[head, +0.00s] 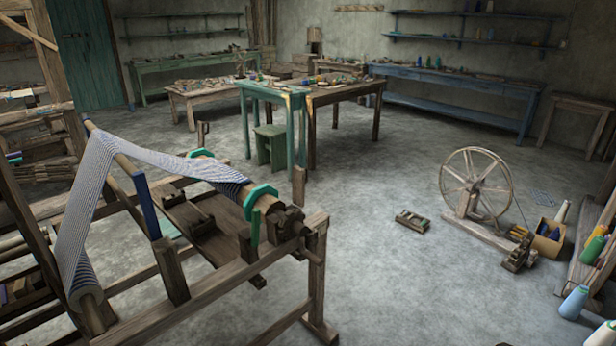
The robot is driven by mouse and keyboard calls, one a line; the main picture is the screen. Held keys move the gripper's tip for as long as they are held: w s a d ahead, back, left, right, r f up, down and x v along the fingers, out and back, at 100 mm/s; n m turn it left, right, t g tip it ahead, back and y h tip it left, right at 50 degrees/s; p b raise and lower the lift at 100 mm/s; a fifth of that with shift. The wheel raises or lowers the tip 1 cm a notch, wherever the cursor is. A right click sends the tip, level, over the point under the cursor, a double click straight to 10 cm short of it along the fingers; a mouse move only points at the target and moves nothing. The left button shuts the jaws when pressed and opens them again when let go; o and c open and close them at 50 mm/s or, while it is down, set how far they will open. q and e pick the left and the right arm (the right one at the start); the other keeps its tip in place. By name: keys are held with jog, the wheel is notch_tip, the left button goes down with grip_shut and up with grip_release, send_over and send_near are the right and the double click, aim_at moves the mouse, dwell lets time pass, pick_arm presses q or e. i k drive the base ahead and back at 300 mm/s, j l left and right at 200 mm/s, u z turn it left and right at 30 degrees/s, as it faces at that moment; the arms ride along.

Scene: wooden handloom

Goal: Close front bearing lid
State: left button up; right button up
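The wooden handloom (195,290) stands at the lower left, with striped blue-and-white cloth (82,215) over its rollers. A wooden beam (266,202) with green end discs (262,192) ends at a dark bearing block (287,221) on the corner of the frame. The bearing's lid is too small and dark to tell apart, so I cannot tell whether it is open or shut. Neither of my grippers is in view.
A spinning wheel (475,187) stands at the right near a box of spools (548,238). A small wooden tool (412,221) lies on the floor. Tables (343,92) and a green stool (276,143) stand behind the loom.

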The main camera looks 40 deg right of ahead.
aim_at(299, 176)
jog(key=l+u, duration=0.1)
jog(key=l, duration=0.55)
jog(key=l+u, duration=0.1)
jog(key=l, duration=1.2)
jog(key=l+u, duration=0.15)
jog(key=l, duration=0.5)
jog(key=k+l+u, duration=0.1)
jog(key=l, duration=0.55)
jog(key=k+l+u, duration=0.1)
jog(key=l, duration=0.55)
jog(key=k+l+u, duration=0.1)
jog(key=l, duration=0.55)
